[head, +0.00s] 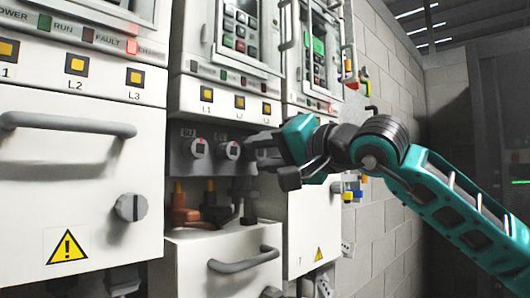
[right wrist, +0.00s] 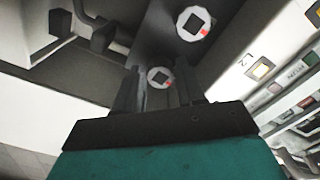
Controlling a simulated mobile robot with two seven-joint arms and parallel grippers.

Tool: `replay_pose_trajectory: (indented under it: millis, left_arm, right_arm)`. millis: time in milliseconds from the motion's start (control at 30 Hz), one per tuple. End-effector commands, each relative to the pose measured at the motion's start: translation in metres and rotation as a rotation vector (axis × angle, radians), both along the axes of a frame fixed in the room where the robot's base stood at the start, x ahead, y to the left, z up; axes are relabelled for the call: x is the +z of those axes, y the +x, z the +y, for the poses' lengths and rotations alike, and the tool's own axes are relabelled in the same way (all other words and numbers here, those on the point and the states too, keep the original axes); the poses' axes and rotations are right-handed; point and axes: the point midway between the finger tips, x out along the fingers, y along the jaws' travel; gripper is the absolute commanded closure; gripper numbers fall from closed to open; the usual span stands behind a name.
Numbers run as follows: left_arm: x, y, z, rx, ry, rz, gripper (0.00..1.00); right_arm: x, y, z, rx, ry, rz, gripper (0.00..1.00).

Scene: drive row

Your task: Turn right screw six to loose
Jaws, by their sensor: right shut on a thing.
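In the middle cabinet, two screws with pale faces, dark square centres and a red mark sit on a dark strip above an open bay. The right screw (head: 230,149) is beside my right gripper (head: 250,153), which reaches in from the right. In the right wrist view the right screw (right wrist: 158,77) lies between the two fingers of my right gripper (right wrist: 156,90), which is shut on it. The left screw (head: 196,147) is free; it also shows in the right wrist view (right wrist: 193,23). My left gripper is not in view.
Below the screws, the middle cabinet's lower panel (head: 200,280) stands out with its handle (head: 243,260), and brown and dark cables (head: 185,212) show in the bay. The left cabinet has a handle (head: 68,122) and knob (head: 131,207). A block wall (head: 385,80) is at the right.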

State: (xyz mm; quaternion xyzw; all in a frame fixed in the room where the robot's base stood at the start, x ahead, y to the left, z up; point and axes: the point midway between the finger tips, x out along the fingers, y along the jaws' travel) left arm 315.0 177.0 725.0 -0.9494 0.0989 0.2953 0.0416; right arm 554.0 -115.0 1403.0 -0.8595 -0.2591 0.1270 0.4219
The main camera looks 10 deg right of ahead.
Motion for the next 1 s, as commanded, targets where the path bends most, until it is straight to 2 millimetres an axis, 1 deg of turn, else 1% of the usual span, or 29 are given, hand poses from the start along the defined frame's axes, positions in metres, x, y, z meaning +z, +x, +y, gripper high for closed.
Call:
replay_pose_trajectory:
  millis: [233, 633, 667, 833, 1000]
  left_arm:
    - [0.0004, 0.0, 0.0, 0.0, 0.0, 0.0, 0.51]
    - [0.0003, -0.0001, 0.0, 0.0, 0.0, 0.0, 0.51]
    - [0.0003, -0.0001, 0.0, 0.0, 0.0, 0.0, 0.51]
    - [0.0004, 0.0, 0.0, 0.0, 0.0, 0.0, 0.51]
    - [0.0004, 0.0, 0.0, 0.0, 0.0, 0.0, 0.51]
  right_arm:
    - [-0.0011, -0.0002, 0.0005, 0.001, -0.04, -0.024, 0.91]
    - [-0.0014, 0.0, 0.0006, 0.001, -0.044, -0.025, 0.91]
    - [-0.0014, 0.0, 0.0006, 0.001, -0.044, -0.025, 0.59]
    - [-0.0011, -0.0001, 0.0005, 0.001, -0.043, -0.026, 0.43]
    - [-0.0006, 0.0, 0.0004, 0.0, -0.042, -0.026, 0.43]
